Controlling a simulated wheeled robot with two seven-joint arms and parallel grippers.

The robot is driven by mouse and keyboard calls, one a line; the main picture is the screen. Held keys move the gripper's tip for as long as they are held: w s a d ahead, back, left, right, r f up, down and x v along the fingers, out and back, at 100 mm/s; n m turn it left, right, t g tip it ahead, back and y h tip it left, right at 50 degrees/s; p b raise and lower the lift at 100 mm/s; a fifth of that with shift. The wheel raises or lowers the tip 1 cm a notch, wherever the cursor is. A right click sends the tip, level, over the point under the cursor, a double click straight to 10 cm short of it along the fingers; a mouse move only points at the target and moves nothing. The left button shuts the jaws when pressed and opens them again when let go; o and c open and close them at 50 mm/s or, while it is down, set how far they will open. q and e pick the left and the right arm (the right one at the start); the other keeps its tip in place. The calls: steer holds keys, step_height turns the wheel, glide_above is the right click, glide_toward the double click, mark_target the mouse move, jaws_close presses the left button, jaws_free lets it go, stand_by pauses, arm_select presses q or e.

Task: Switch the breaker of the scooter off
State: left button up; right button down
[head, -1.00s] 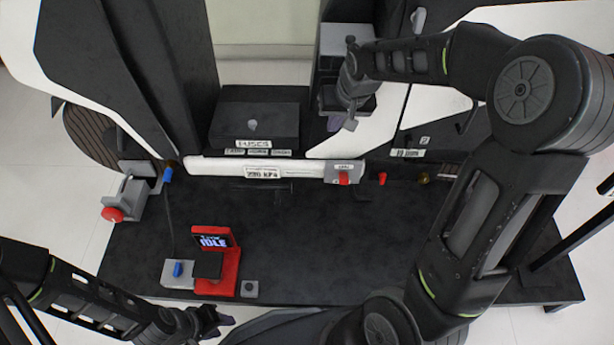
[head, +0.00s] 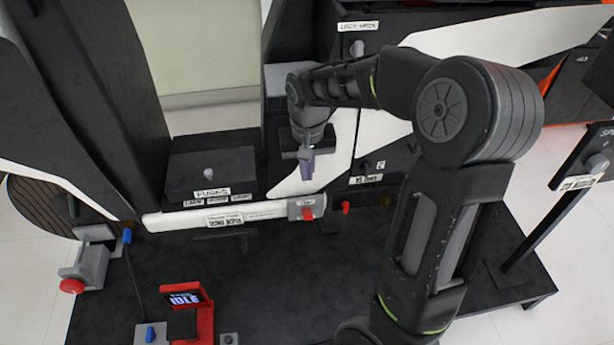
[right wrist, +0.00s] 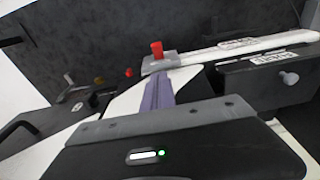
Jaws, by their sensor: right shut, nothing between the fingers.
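A white bar (head: 250,213) runs along the scooter's chassis, with a grey block at its right end. A red lever (head: 307,213) stands on that block; it also shows in the right wrist view (right wrist: 156,50). I cannot read which label names the breaker. My right gripper (head: 308,166) is shut and empty, its purple fingers pointing down above the red lever, apart from it. In the right wrist view the fingers (right wrist: 158,92) point toward the block and lever, with a visible gap. My left gripper is out of view.
A black fuse box (head: 210,170) stands behind the bar. A small red plug (head: 346,207) lies right of the lever. A red stand with an IDLE screen (head: 187,298) is at the front. A grey fixture with a red knob (head: 72,286) is at left. The dark deck between is mostly clear.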

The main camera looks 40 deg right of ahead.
steer(key=b, duration=0.4)
glide_above(307, 213)
step_height(307, 213, down, 11)
steer(key=shift+r, duration=0.1)
steer(key=shift+s+a+f, duration=0.15)
steer(key=shift+s+f, duration=0.15)
steer(key=shift+f, duration=0.2)
